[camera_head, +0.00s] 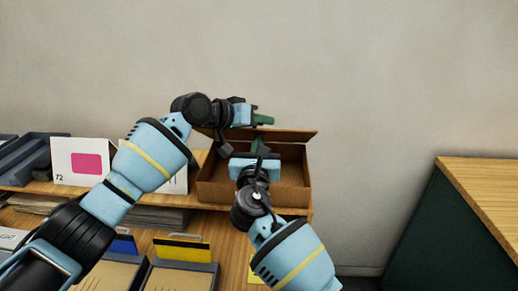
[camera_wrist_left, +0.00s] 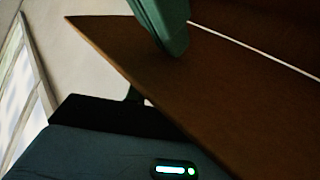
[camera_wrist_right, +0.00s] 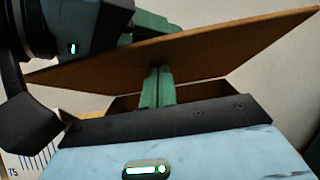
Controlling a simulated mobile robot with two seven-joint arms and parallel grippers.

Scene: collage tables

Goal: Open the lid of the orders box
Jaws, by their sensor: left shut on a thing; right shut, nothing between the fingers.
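The brown orders box (camera_head: 290,196) stands on the wooden shelf against the wall, its inside visible from the front. Its lid (camera_head: 290,134) is raised at the top and seen nearly edge-on. My left gripper (camera_head: 262,120) is at the lid's upper edge, shut on it; in the left wrist view a green finger (camera_wrist_left: 165,25) lies against the brown lid panel. My right gripper (camera_head: 258,146) is shut and empty in front of the box opening, below the lid. In the right wrist view its green fingers (camera_wrist_right: 158,88) point up under the tilted lid (camera_wrist_right: 225,45).
A white card with a pink patch (camera_head: 86,162) stands left of the box, with grey trays (camera_head: 30,155) farther left. Folders with yellow and blue tabs (camera_head: 182,250) lie on the lower table. A dark green cabinet with a wooden top (camera_head: 480,190) stands at the right.

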